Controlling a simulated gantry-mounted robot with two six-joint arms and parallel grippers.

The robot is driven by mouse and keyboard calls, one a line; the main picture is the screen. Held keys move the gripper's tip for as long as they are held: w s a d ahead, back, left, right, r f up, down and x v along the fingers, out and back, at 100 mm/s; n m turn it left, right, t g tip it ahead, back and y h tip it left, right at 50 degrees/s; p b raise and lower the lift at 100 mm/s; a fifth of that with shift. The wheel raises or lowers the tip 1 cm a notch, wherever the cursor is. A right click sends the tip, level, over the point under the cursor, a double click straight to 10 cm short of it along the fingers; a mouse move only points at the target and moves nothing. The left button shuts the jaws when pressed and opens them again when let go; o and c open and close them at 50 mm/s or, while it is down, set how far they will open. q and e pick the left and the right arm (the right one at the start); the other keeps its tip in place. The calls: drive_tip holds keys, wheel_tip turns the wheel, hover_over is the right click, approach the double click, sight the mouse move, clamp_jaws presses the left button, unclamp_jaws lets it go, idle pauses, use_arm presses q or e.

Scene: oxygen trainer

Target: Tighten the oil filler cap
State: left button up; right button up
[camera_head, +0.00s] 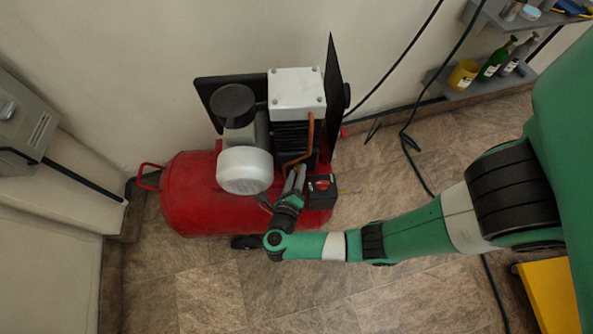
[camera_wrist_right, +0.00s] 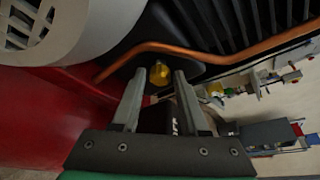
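The oil filler cap appears to be the small yellow cap (camera_wrist_right: 160,73) low on the compressor, below the bent copper pipe in the wrist view. My right gripper (camera_wrist_right: 159,76) is open, its two grey fingertips on either side of the cap in the picture. A gap shows between the fingers and the cap; I cannot tell whether the tips reach around it. In the head view the right gripper (camera_head: 295,179) points at the front of the red compressor (camera_head: 190,205), under the pump block. The cap cannot be made out there. My left gripper is not in view.
The copper pipe (camera_wrist_right: 190,49) runs just above the fingertips. A white round motor cover (camera_head: 244,170) is left of the gripper, and a black switch box (camera_head: 321,190) is close on its right. Shelves with bottles (camera_head: 495,58) hang at upper right.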

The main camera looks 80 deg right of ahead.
clamp_jaws()
drive_tip(key=shift+s+d+r+m+t+y+p, duration=0.15)
drive_tip(key=shift+m+t+y, duration=0.45)
drive_tip(key=shift+m, duration=0.6)
drive_tip(key=shift+s+a+m+t+y+p, duration=0.15)
drive_tip(key=shift+m+t+y, duration=0.15)
drive_tip(key=shift+m+t, duration=0.7)
drive_tip(key=shift+d+m, duration=0.1)
drive_tip(key=shift+m, duration=0.2)
drive_tip(key=shift+o, duration=1.9)
unclamp_jaws()
